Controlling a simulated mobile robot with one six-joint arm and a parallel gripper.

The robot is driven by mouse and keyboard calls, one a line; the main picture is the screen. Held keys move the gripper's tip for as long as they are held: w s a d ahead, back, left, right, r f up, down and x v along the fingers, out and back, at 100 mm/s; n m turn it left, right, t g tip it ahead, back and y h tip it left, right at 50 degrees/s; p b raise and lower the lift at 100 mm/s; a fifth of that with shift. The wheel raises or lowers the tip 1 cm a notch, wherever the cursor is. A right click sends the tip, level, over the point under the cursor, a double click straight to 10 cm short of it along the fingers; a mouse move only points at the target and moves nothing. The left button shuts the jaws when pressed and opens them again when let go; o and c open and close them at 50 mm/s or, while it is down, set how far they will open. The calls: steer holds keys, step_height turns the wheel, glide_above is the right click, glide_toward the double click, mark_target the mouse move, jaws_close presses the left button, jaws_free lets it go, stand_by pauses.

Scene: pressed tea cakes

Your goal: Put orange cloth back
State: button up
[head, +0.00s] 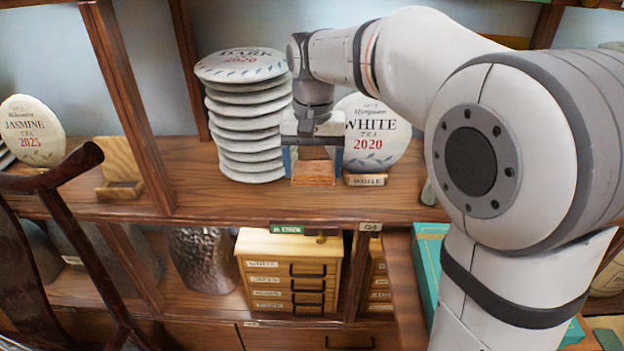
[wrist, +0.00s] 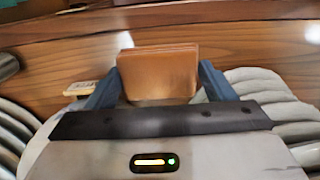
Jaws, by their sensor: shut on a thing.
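The orange cloth (head: 313,173) is a small, folded, blocky orange-brown bundle on the middle shelf, low between the tall tea cake stack and the white tea cake. My gripper (head: 314,158) points down and is shut on it, one blue-grey finger at each side. In the wrist view the cloth (wrist: 158,73) sits between the two fingers, with layered edges at its top. It is at or just above the shelf board; I cannot tell whether it touches.
A stack of dark tea cakes (head: 245,120) stands close at left. The white tea cake (head: 372,135) leans upright behind at right, with a small wooden label (head: 365,180) before it. A small drawer chest (head: 290,270) is below. The shelf board (head: 225,203) is clear in front.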

mark_target(313, 168)
steer(key=shift+w+f+b, duration=0.15)
steer(key=shift+f+b, duration=0.15)
steer(key=shift+f, duration=2.1)
steer(key=o, duration=0.9)
step_height(313, 168, up, 8)
steer(key=shift+f+p, duration=0.1)
steer(key=shift+p, duration=0.45)
